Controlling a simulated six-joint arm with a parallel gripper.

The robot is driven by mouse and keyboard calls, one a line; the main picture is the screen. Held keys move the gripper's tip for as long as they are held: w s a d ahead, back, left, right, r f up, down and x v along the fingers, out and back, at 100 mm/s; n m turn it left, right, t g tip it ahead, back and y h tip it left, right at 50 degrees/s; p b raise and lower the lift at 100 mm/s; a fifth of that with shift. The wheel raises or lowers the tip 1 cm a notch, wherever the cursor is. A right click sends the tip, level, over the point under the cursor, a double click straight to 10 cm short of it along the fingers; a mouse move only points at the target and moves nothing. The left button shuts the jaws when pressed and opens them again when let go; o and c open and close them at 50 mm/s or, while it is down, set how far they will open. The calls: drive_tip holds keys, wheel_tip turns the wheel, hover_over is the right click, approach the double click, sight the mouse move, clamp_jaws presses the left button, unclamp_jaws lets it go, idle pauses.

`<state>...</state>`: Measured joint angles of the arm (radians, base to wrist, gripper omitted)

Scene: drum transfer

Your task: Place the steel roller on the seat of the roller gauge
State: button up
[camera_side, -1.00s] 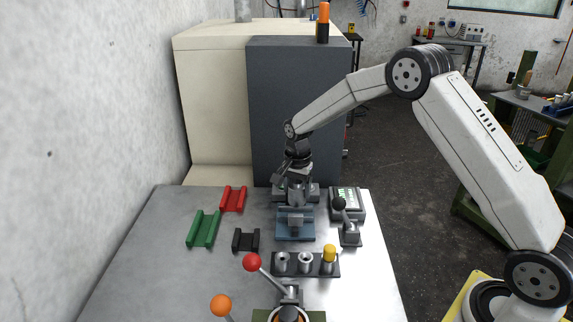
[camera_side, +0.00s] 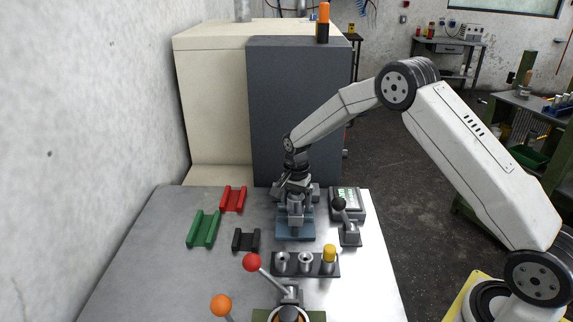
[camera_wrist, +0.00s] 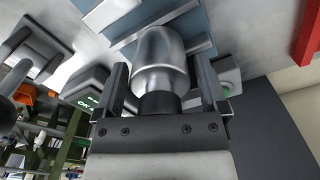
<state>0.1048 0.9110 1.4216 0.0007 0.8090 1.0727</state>
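The steel roller (camera_wrist: 160,62) is a shiny cylinder between the two fingers of my gripper (camera_wrist: 160,85) in the wrist view. In the side view, my gripper (camera_side: 296,203) points down over the blue roller gauge (camera_side: 295,238), with the roller (camera_side: 296,215) in front of the gauge's rear part. Blue parts of the gauge (camera_wrist: 198,22) show behind the roller in the wrist view. The gripper and roller hide most of the seat. I cannot tell whether the roller touches it.
A display box (camera_side: 347,198) and a black-knobbed lever (camera_side: 349,232) stand right of the gauge. Red (camera_side: 233,199), green (camera_side: 203,229) and dark (camera_side: 246,240) channel blocks lie left. A dark rack (camera_side: 305,265) with several pegs and a red-knobbed lever (camera_side: 252,262) are in front.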

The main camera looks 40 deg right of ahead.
drive_tip(key=shift+r, duration=0.1)
wheel_tip(320, 180, up, 12)
drive_tip(key=shift+r, duration=0.1)
idle(0.9)
idle(0.5)
drive_tip(key=shift+s+a+n, duration=0.2)
drive_tip(key=shift+s+n, duration=0.2)
drive_tip(key=shift+s, duration=0.1)
drive_tip(key=s+a+f+n+t, duration=0.1)
drive_tip(key=s+n, duration=0.5)
drive_tip(key=s, duration=0.6)
drive_tip(key=s+a+f+n+t, duration=0.1)
drive_tip(key=s+a+n, duration=0.3)
drive_tip(key=s, duration=0.8)
drive_tip(key=f+n, duration=0.1)
drive_tip(key=n, duration=0.1)
drive_tip(key=shift+n+t, duration=0.3)
drive_tip(key=shift+n, duration=0.1)
drive_tip(key=shift+a, duration=0.1)
